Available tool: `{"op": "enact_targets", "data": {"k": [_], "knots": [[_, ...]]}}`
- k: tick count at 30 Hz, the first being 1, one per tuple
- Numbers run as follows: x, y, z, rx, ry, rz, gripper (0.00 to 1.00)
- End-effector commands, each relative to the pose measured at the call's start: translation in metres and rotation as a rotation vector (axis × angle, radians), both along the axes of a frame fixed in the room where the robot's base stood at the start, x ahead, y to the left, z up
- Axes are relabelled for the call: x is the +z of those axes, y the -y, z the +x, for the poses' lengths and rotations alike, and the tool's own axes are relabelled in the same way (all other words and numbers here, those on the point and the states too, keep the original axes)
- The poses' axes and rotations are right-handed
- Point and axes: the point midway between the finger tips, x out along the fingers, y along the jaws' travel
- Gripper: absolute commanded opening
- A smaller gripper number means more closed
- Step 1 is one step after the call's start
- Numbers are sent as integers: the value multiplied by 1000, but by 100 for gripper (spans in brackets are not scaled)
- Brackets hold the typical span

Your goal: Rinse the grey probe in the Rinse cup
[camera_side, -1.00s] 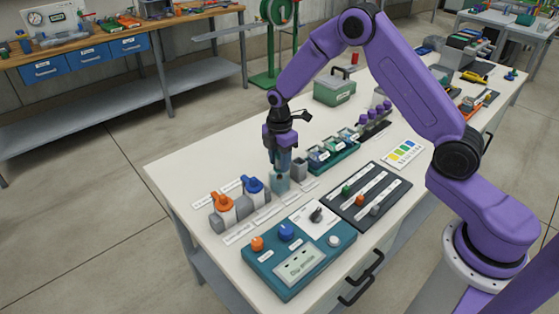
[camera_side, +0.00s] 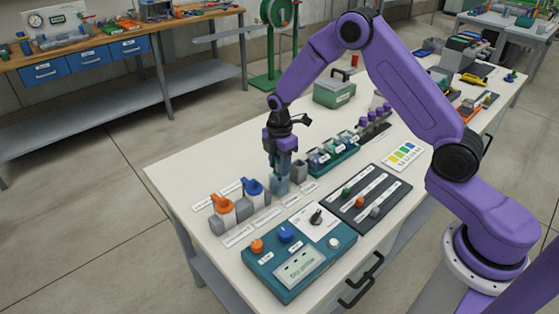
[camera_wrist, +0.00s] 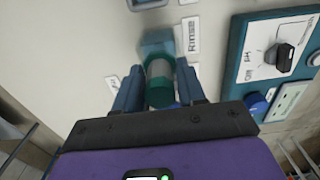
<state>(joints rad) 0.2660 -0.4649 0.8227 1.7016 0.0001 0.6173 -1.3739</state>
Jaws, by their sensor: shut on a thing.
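My gripper (camera_wrist: 158,85) is shut on the grey probe (camera_wrist: 159,70), a grey cylinder with a teal-green collar between the two blue-grey fingers. In the side view my gripper (camera_side: 282,168) points straight down over the Rinse cup (camera_side: 280,186), a translucent blue-grey cup on the white bench. In the wrist view the Rinse cup (camera_wrist: 156,40) shows just beyond the probe, beside the label reading Rinse (camera_wrist: 191,35). The probe's lower end is at or in the cup; the fingers hide most of it, so I cannot tell how deep.
A grey block-like holder (camera_side: 300,170) stands close right of the cup. Orange- and blue-topped valves (camera_side: 222,206) are at left. A teal control panel (camera_side: 290,280) and a dark slider board (camera_side: 365,195) are in front. A teal rack of jars (camera_side: 332,158) is behind right.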

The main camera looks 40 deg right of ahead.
Motion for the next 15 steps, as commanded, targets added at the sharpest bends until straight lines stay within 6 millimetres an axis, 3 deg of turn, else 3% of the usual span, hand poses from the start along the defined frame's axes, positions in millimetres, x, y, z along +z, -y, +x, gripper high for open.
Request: {"op": "enact_targets", "data": {"k": [15], "knots": [[9,0,0,0,1,0,6]]}}
